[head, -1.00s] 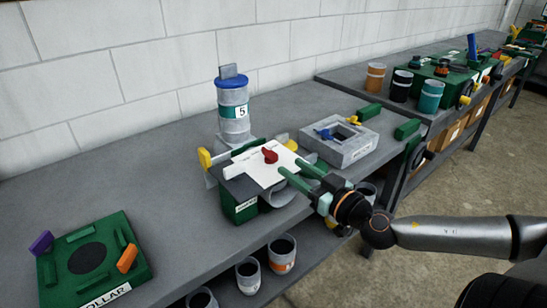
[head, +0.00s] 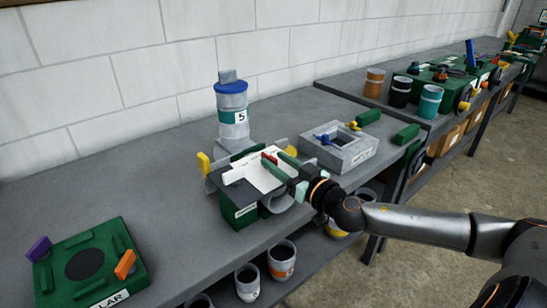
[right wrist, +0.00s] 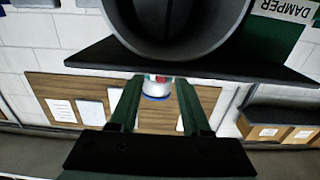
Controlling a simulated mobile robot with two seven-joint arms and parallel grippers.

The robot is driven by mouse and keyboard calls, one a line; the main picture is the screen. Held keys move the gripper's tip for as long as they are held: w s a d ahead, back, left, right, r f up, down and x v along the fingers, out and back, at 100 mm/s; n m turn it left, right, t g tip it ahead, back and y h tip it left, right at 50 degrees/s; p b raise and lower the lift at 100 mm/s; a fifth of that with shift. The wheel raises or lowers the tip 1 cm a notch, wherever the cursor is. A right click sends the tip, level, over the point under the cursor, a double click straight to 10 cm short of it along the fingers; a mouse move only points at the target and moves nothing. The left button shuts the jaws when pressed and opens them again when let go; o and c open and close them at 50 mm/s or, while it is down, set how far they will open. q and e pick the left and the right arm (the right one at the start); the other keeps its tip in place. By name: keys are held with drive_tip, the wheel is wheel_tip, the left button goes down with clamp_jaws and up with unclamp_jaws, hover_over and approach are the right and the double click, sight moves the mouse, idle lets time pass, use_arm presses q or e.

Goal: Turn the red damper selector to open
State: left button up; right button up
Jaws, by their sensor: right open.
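The red damper selector (head: 270,157) sits on a white plate (head: 262,176) on top of the grey and green damper unit (head: 238,212). My right gripper (head: 281,163) reaches in from the right, its two green fingers apart at the selector. The selector shows between or just beyond the fingertips; I cannot tell whether they touch it. In the right wrist view, the open fingers (right wrist: 157,88) frame a small red patch, perhaps the selector, with a white and blue shape behind it. The plate's markings are too small to read. My left gripper is out of view.
A grey cylinder (head: 232,112) marked 5 stands behind the unit, with a yellow handle (head: 204,163) at the unit's left. A grey square frame (head: 345,152) lies to the right. A green collar fixture (head: 92,265) is front left. The bench between is clear.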

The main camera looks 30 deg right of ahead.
drive_tip(key=shift+w+a, duration=0.15)
drive_tip(key=shift+w, duration=0.7)
drive_tip(key=shift+c, duration=0.4)
clamp_jaws()
